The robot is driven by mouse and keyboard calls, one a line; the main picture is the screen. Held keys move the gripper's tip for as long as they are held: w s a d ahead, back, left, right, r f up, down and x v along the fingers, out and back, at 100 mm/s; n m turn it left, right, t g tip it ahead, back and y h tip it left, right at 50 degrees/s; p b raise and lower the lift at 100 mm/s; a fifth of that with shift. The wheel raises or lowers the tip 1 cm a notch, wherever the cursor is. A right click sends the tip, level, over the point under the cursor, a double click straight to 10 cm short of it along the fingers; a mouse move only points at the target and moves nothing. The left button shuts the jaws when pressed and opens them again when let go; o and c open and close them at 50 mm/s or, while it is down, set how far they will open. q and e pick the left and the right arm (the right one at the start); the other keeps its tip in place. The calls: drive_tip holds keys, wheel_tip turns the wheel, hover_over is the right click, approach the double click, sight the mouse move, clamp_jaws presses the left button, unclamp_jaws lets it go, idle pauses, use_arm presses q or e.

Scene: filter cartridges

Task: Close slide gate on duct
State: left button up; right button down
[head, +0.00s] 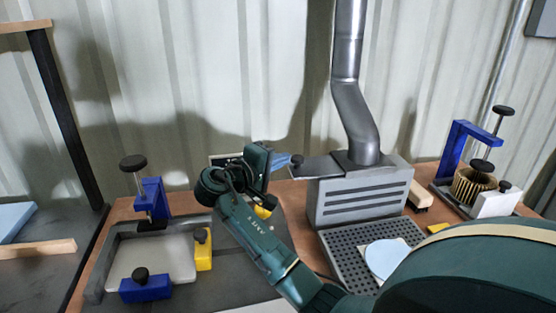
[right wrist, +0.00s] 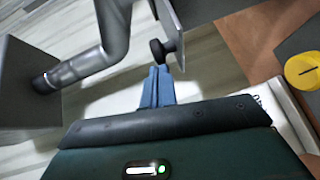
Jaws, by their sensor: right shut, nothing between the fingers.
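The grey metal duct (head: 352,110) rises from a vented grey box (head: 362,197) on the bench. The slide gate (head: 315,168) is a flat grey plate sticking out to the left from the duct's foot, with a black knob (head: 297,160) at its outer end. My right gripper (head: 287,159) is at the knob's left, its blue fingers together and empty. In the right wrist view, the shut fingertips (right wrist: 158,70) lie right at the knob (right wrist: 158,50); I cannot tell whether they touch. The plate (right wrist: 173,25) and duct (right wrist: 113,30) show beyond. My left gripper is not in view.
A perforated grey tray (head: 340,247) with a pale blue disc (head: 387,258) lies before the box. A grey tray fixture (head: 103,275) with blue and yellow clamps stands left. A blue clamp stand (head: 452,150) and brass pleated cartridge (head: 468,188) stand right.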

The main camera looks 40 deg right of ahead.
sight(315, 168)
drive_tip(key=s+d, duration=0.1)
drive_tip(key=d, duration=0.1)
drive_tip(key=s+d+p, duration=0.1)
drive_tip(key=d, duration=0.2)
drive_tip(key=s+d+p, duration=0.1)
drive_tip(key=s+d, duration=0.1)
drive_tip(key=shift+d, duration=0.15)
drive_tip(key=shift+s+d+r, duration=0.1)
drive_tip(key=shift+d, duration=0.05)
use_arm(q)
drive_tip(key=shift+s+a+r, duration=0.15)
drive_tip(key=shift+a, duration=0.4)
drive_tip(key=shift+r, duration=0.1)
